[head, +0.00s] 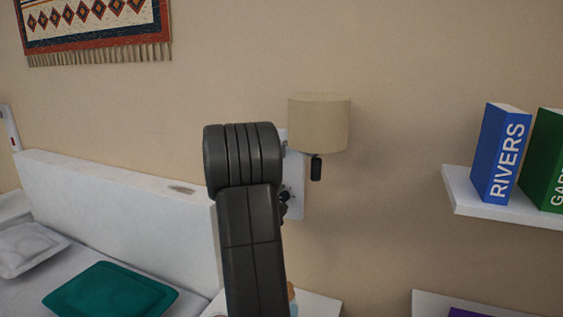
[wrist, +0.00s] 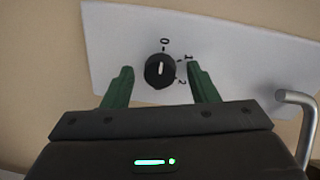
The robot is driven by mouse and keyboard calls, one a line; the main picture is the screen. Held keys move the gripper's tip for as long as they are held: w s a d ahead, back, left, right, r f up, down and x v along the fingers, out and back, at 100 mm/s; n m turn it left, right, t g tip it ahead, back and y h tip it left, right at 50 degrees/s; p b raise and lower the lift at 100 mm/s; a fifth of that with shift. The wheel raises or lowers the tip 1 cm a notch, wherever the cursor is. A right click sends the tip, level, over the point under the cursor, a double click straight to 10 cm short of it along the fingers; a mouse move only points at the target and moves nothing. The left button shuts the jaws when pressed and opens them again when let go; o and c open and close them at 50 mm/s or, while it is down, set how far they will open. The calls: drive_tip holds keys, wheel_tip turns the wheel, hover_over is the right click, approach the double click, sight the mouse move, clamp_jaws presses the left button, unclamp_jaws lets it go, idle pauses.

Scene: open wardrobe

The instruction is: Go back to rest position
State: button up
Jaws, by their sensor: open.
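My gripper (wrist: 160,92) is in the wrist view, with its two green fingers apart and nothing between them. A white wall plate (wrist: 125,35) with a round black knob (wrist: 153,78) lies beyond the fingertips. The knob appears between the two fingers in the picture; I cannot tell the exact gap. Marks 0, 1 and 2 are printed around it, and its white line points up near the 0.
A beige lamp (head: 319,122) is on the wall just right of my arm. A bed with a white headboard (head: 120,215) and teal pillow (head: 110,291) is at the left. A shelf (head: 500,205) with blue (head: 499,155) and green (head: 546,165) books is at the right. A metal bar (wrist: 305,125) is beside my gripper.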

drive_tip(key=shift+m+b, duration=0.4)
drive_tip(key=shift+m, duration=0.8)
